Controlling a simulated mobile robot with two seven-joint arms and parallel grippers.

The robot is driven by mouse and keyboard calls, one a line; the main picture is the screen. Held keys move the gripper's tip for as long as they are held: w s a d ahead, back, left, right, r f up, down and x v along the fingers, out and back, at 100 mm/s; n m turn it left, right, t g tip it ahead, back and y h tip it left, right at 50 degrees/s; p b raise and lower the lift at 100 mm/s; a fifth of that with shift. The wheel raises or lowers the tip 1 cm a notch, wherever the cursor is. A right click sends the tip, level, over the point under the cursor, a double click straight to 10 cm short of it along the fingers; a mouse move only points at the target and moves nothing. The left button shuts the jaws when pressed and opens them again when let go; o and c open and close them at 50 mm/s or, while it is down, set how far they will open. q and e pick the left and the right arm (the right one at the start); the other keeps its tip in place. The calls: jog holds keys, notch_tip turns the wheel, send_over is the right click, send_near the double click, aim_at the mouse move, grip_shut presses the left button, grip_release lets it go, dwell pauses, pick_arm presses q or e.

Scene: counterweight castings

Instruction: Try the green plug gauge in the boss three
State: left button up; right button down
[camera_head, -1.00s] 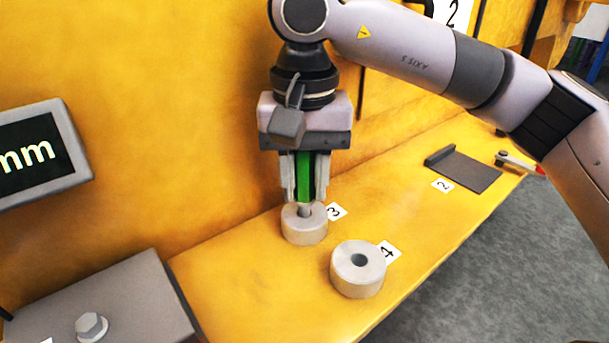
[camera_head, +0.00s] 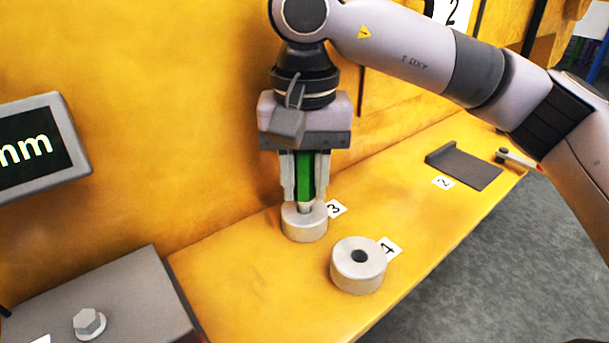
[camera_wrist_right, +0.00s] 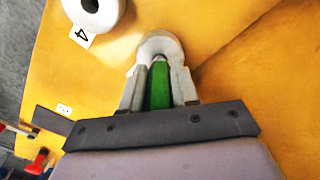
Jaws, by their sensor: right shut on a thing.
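My right gripper (camera_head: 304,196) is shut on the green plug gauge (camera_head: 304,174), which it holds upright. The gauge's grey tip is at the hole of boss three (camera_head: 304,225), a pale round casting beside the label 3. Fingers and gauge hide much of the hole, so I cannot tell how deep the tip sits. In the right wrist view, the green gauge (camera_wrist_right: 158,88) lies between the fingers, with boss three (camera_wrist_right: 161,45) just beyond. My left gripper is not in view.
Boss four (camera_head: 358,266), with an open hole, stands in front and to the right by its label. A grey angled plate (camera_head: 465,168) lies at label 2. A grey block (camera_head: 135,300) with a bolt is at lower left, under a display (camera_head: 35,145). The yellow wall is close behind.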

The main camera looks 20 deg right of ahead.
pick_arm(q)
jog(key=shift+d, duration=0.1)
pick_arm(e)
jog(key=shift+f, duration=0.1)
jog(key=c, duration=0.8)
grip_release()
notch_tip(320, 180, up, 7)
jog(key=shift+f+p, duration=0.1)
jog(key=shift+p, duration=0.55)
pick_arm(q)
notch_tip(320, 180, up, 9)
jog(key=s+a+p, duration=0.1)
jog(key=p, duration=1.1)
pick_arm(e)
notch_tip(320, 180, up, 12)
jog(key=shift+a+r, duration=0.1)
jog(key=shift+r, duration=0.15)
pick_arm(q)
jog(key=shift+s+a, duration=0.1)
